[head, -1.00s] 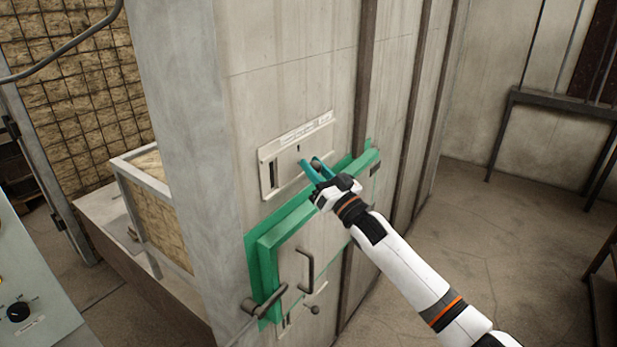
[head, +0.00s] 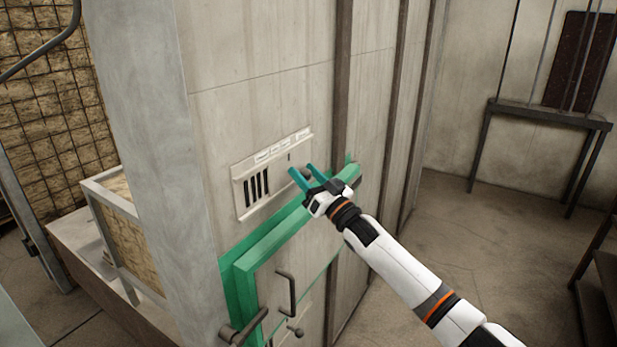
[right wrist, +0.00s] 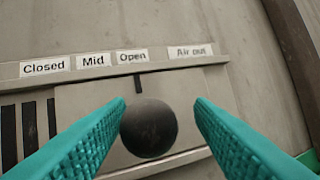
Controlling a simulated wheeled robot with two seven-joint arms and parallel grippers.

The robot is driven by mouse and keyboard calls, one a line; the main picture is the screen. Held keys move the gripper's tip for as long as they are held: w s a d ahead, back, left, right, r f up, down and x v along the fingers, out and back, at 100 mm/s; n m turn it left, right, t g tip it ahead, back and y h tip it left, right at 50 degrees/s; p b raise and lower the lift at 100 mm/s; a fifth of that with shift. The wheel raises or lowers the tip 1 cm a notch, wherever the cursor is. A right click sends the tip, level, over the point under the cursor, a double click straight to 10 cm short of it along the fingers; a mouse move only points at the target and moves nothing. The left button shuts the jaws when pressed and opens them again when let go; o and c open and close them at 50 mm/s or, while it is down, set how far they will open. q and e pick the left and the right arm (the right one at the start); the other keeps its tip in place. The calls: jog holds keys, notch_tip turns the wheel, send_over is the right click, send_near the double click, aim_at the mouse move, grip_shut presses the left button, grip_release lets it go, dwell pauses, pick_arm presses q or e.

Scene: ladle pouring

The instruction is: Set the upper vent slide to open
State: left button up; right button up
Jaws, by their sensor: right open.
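The upper vent (head: 272,175) is a pale panel on the wall above the green-framed door. Its slide plate (right wrist: 85,100) stands to the right, with several dark slots (head: 257,186) uncovered at the left. In the right wrist view the plate's dark pointer mark (right wrist: 138,83) lies below the "Open" label (right wrist: 132,57). The round dark knob (right wrist: 149,128) sits between the teal fingers of my right gripper (right wrist: 160,103), with visible gaps on both sides. My right gripper (head: 301,170) is open at the vent's right side in the head view. My left gripper is out of view.
The green door frame (head: 240,285) juts out just below the vent, with a dark handle (head: 287,293). Dark vertical posts (head: 342,90) stand right of the vent. Open floor (head: 460,260) lies at the right, with a metal table (head: 550,117) behind.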

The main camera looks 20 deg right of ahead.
jog(key=shift+s+f, duration=0.15)
jog(key=shift+s, duration=0.05)
jog(key=b+v, duration=0.3)
jog(key=v, duration=0.8)
jog(key=shift+s+d, duration=0.25)
jog(key=shift+d, duration=0.05)
jog(key=shift+f, duration=0.15)
